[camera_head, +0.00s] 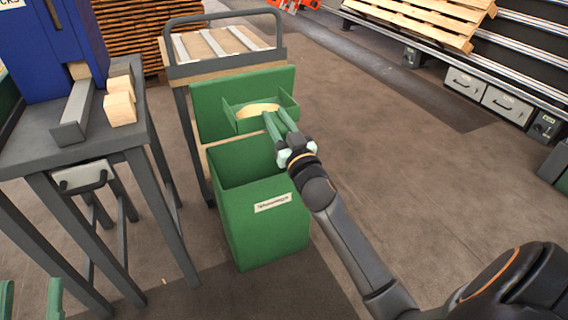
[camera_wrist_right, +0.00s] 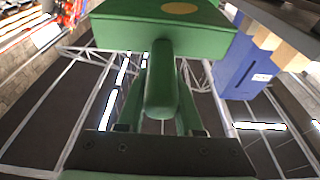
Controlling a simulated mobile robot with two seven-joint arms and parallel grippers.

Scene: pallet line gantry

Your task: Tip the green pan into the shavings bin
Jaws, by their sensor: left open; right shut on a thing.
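The green pan (camera_head: 240,123) is in the air above the back of the shavings bin (camera_head: 262,222), in front of the bin's raised lid (camera_head: 209,110). Tan shavings (camera_head: 258,110) lie in the pan, which looks roughly level. My right gripper (camera_head: 281,124) is shut on the pan's handle. In the right wrist view the handle (camera_wrist_right: 161,85) sits between the fingers and the pan (camera_wrist_right: 150,30) is beyond. The bin is open at the top, with a white label on its front. My left gripper (camera_head: 30,302) is open and empty at the lower left edge, partly cut off.
A grey workbench (camera_head: 58,146) with wood blocks (camera_head: 120,105) and a blue machine (camera_head: 50,45) stands left of the bin. A cart (camera_head: 220,68) stands behind the lid. The floor right of the bin is clear.

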